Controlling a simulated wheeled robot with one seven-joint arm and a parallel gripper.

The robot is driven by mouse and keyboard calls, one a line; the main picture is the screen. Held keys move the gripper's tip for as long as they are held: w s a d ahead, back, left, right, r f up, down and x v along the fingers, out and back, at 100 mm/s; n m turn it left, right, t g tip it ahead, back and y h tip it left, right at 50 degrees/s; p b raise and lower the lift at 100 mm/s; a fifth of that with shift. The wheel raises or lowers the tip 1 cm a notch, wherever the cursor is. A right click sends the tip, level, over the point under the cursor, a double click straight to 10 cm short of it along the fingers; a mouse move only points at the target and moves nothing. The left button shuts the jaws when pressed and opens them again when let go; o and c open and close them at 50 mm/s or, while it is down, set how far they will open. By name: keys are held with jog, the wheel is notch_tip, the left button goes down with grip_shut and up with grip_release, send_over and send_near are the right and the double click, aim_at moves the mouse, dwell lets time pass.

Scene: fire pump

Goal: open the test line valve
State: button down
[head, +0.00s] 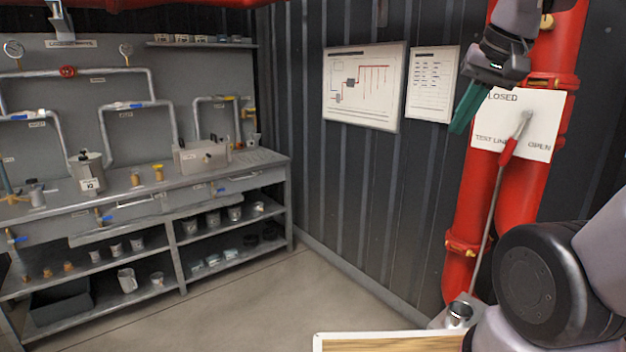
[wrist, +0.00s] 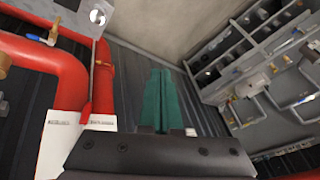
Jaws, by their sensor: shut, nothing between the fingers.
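The test line valve shows as a lever with a red grip (head: 508,152) and a grey end (head: 524,121), in front of a white sign (head: 545,105). The sign reads CLOSED at upper left, TEST LINE at lower left and OPEN at lower right. The red grip slants down from the grey end. My gripper (head: 457,130) has teal fingers, shut and empty, left of the sign and apart from the lever. In the wrist view the fingers (wrist: 159,75) point away over the floor, and the sign (wrist: 62,135) is at lower left, partly hidden by my gripper body.
Large red pipes (head: 479,210) run down the wall behind the sign. Two wall charts (head: 364,87) hang left of my gripper. A workbench (head: 230,185) stands left; floor between is clear.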

jog(key=shift+s+a+t, duration=0.7)
jog(key=shift+s+t, duration=0.15)
jog(key=shift+t, duration=0.05)
jog(key=n+g+h, duration=0.1)
jog(key=g+h, duration=0.4)
jog(key=g, duration=0.1)
send_over(500, 162)
jog(key=a, duration=0.2)
jog(key=shift+s+d+f, duration=0.1)
jog(key=shift+s+f, duration=0.05)
jog(key=shift+f, duration=4)
